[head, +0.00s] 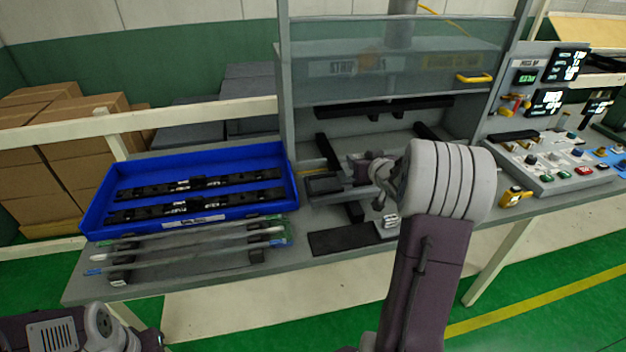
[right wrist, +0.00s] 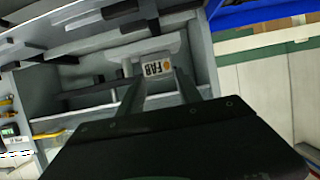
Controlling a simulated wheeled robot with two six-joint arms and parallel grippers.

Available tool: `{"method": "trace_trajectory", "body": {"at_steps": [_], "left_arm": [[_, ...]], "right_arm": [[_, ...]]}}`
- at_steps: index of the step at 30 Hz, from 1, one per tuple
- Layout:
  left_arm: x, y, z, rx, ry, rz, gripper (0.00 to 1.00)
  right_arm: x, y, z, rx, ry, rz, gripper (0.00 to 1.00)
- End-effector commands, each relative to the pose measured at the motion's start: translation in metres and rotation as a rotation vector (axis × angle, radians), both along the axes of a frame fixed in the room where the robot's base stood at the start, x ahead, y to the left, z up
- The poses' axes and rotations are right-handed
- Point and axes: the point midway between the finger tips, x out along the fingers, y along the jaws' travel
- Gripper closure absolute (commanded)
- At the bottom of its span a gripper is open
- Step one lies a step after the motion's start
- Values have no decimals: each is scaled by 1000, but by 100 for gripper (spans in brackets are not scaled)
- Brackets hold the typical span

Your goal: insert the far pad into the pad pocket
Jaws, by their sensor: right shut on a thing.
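My right gripper (right wrist: 155,78) shows in the right wrist view with its two dark fingers apart, on either side of a small light block marked FAB, which I take to be the far pad (right wrist: 158,68). The gripper is shut on it. In the head view my right forearm and wrist hide much of this area, and the pad cannot be made out there. A small white block with dark marks (head: 390,221) lies on the bench beside a dark mat (head: 343,239). I cannot pick out the pad pocket with certainty. My left gripper is out of view.
A blue tray (head: 287,182) holding dark trim strips stands at the left of the bench. Several clear rods (head: 190,246) lie in front of it. A grey cabinet with a glass front (head: 400,72) is behind my right arm. A control panel (head: 548,165) is at the right.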

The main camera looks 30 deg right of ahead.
Motion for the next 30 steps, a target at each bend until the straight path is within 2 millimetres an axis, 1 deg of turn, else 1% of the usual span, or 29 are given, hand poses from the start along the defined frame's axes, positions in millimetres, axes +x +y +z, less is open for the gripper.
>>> {"method": "trace_trajectory", "body": {"at_steps": [1, 5, 6, 9, 12, 15, 19, 24, 25, 27, 30], "left_arm": [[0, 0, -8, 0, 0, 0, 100], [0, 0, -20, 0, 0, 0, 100], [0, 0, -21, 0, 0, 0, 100], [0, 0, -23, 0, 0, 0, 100], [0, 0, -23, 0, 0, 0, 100], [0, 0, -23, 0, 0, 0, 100], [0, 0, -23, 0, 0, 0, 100], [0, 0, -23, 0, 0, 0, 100], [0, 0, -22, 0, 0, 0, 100], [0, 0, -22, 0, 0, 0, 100], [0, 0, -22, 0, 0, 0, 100]], "right_arm": [[9, 8, -11, 1, 1, 7, 100], [40, 29, -34, 3, 1, 9, 100], [50, 35, -40, 2, 2, 9, 100], [71, 49, -53, 2, 2, 7, 100], [85, 58, -62, 1, 2, 4, 100], [92, 62, -66, 0, 1, 3, 100], [93, 63, -69, 0, 2, 1, 100], [93, 63, -99, 0, 4, 1, 100], [93, 63, -102, 1, 4, 1, 100], [93, 62, -107, 1, 1, 1, 100], [93, 62, -107, -1, 0, 1, 100]]}}
